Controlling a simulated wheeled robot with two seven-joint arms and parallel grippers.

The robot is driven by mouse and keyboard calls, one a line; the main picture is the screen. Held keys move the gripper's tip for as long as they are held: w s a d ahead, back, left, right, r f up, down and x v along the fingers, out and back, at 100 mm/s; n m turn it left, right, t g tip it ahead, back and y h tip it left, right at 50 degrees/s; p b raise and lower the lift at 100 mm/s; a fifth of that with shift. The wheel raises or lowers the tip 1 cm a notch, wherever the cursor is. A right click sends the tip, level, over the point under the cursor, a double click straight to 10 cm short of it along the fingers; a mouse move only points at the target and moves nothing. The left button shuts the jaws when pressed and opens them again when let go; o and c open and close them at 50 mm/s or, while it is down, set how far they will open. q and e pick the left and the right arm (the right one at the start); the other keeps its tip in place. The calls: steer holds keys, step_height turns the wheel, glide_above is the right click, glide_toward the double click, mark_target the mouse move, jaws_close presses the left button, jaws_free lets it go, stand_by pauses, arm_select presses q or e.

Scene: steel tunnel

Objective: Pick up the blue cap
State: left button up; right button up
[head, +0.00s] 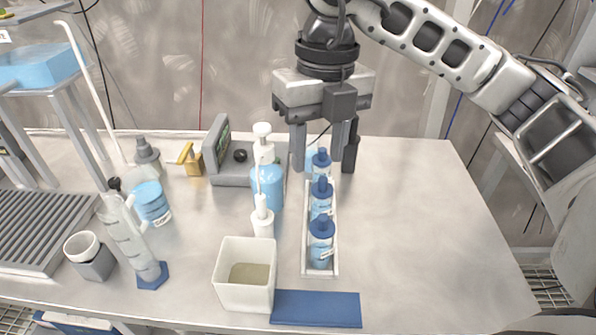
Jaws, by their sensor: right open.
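Several bottles with blue caps stand in a row in a narrow white tray (306,262). The nearest blue cap (321,226) and the middle blue cap (322,187) are on their bottles. The farthest blue cap (321,158) is on its bottle close to my right gripper. My right gripper (325,160) comes down from above at the back of the row. Its jaws are open, with fingers to either side of the farthest bottle in the picture; I cannot tell whether they touch it. My left gripper is not in view.
A white square container (228,280) and a blue mat (316,309) lie in front of the tray. A pump bottle (266,186), a grey instrument (216,150) and a graduated cylinder (130,237) stand to the left. The table's right side (420,230) is clear.

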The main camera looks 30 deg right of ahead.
steer(key=d+r, duration=0.1)
steer(key=d, duration=0.1)
steer(key=b, duration=0.3)
glide_above(323, 217)
steer(key=shift+m+h, duration=0.3)
steer(key=f, duration=1)
steer(key=shift+w+a+f, duration=0.15)
steer(key=shift+a+f, duration=0.05)
steer(key=shift+a, duration=0.05)
steer(key=shift+d+f+p, duration=0.15)
steer(key=shift+f+p, duration=0.15)
steer(key=shift+f, duration=1.05)
steer(key=shift+d+f+p, duration=0.15)
steer(key=shift+f+p, duration=0.15)
steer(key=shift+f, duration=1)
jaws_close()
